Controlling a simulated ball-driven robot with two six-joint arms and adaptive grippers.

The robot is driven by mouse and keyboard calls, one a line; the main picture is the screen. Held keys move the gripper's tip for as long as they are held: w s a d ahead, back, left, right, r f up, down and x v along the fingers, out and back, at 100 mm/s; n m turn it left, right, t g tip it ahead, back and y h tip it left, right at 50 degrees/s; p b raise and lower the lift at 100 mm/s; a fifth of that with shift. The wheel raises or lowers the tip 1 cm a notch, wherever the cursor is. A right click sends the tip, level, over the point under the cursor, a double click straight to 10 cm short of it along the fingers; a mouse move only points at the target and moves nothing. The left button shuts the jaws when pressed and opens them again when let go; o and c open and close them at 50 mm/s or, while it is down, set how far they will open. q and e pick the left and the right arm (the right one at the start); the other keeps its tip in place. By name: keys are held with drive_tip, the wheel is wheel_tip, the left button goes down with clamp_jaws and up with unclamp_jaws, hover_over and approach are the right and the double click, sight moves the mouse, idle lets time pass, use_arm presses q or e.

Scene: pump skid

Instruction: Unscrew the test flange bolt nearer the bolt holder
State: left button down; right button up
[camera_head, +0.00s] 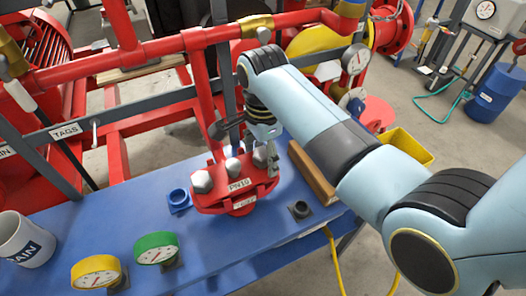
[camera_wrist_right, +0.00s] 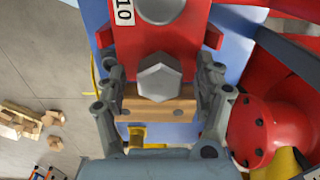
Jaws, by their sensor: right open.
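The red test flange (camera_head: 235,192) stands on the blue bench, with a white PN label and silver hex bolt heads on top. My right gripper (camera_head: 248,148) reaches down over the flange's right side. In the right wrist view, a hex bolt head (camera_wrist_right: 160,78) lies between the fingers of my open right gripper (camera_wrist_right: 160,88), with a gap on each side. Another bolt head (camera_wrist_right: 160,8) is at the top edge of that view. A dark ring-shaped holder (camera_head: 300,210) sits on the bench right of the flange, and a blue ring (camera_head: 178,197) sits left of it. I cannot tell which is the bolt holder. My left gripper is not in view.
A wooden block (camera_head: 312,172) lies right of the flange, and a yellow bin (camera_head: 408,147) is beyond it. Red pipes (camera_head: 130,60) run behind. A yellow gauge (camera_head: 97,272), a green gauge (camera_head: 156,247) and a white mug (camera_head: 24,240) are at the front left.

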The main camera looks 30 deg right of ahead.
drive_tip(key=shift+c, duration=0.2)
drive_tip(key=c, duration=1.2)
drive_tip(key=n, duration=0.7)
drive_tip(key=shift+c, duration=0.2)
drive_tip(key=n, duration=0.3)
drive_tip(key=shift+n, duration=0.3)
drive_tip(key=n, duration=0.4)
drive_tip(key=o, duration=1.3)
